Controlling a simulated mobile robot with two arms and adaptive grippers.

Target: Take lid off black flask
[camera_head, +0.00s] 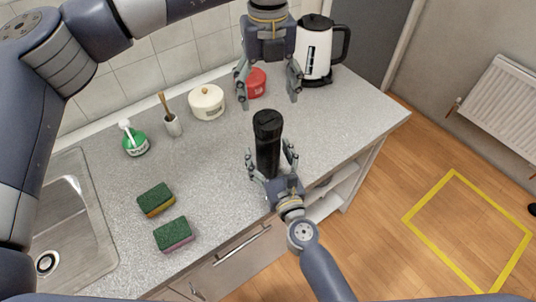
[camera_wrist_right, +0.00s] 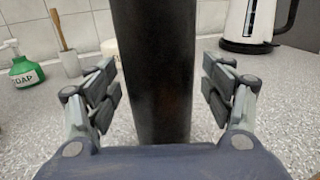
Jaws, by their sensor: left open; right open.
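The black flask (camera_head: 267,150) stands upright on the grey counter, with its black lid (camera_head: 267,119) on top. My left gripper (camera_head: 269,92) is open and empty, pointing down above and behind the flask's top in the head view. My right gripper (camera_head: 272,160) is open, low at the counter's front, with its fingers on either side of the flask body. In the right wrist view the flask (camera_wrist_right: 157,70) rises between the open fingers, with gaps on both sides; its top is out of that view.
A red container (camera_head: 257,83), a white lidded pot (camera_head: 207,102) and a kettle (camera_head: 317,52) stand along the back. A brush in a holder (camera_head: 172,124), a green soap bottle (camera_head: 134,141), sponges (camera_head: 156,198) and a sink (camera_head: 66,225) are to the left. The counter right of the flask is clear.

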